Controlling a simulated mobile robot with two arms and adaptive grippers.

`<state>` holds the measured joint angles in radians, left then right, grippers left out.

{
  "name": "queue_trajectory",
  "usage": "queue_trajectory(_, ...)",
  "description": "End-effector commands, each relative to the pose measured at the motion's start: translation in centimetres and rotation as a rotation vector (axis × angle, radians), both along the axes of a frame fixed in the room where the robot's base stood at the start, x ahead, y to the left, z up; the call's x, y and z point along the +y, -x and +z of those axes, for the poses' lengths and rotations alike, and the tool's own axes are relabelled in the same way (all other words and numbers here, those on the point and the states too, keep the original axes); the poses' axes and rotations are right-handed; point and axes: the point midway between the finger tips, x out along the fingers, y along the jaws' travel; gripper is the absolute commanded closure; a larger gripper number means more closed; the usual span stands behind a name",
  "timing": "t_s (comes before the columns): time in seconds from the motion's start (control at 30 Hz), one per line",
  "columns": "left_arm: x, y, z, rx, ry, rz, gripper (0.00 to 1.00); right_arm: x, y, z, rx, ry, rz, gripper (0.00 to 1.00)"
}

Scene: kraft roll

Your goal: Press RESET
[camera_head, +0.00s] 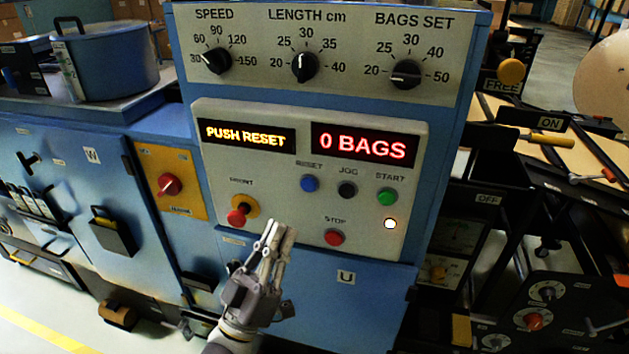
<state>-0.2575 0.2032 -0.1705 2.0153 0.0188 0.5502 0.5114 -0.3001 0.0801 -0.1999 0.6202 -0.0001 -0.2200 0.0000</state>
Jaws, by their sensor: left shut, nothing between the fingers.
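The blue RESET button (309,184) sits on the grey control panel (220,167), under its RESET label and left of the black JOG button (347,190). The left display (245,136) reads PUSH RESET in yellow. The right display (365,147) reads 0 BAGS in red. My left gripper (278,230) is shut and empty, fingers pointing up, below and left of the RESET button in the picture. It appears apart from the button; its exact distance from the panel is hard to tell. My right gripper is not in view.
The green START button (387,196), red STOP button (334,237) and a red knob on a yellow base (241,211) are close around. Three dials, including the LENGTH dial (304,67), sit above. A blue pot (108,62) stands at upper left.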

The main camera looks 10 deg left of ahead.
Motion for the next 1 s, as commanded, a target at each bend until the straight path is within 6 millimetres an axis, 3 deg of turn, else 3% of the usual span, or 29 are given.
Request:
queue_trajectory(0.17, 0.0, 0.9, 2.1, -0.048, 0.017, -0.015, 1.0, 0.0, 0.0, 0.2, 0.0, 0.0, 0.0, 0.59)
queue_trajectory(0.57, 0.0, 0.8, 2.2, -0.051, 0.017, -0.016, 1.0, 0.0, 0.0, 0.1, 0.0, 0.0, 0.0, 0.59)
queue_trajectory(0.77, -0.1, -0.8, 2.1, -0.054, 0.017, -0.016, 1.0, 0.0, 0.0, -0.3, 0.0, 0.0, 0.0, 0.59)
queue_trajectory(1.0, -0.2, -4.2, 2.0, -0.053, 0.016, -0.015, 1.0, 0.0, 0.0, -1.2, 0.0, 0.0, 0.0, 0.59)
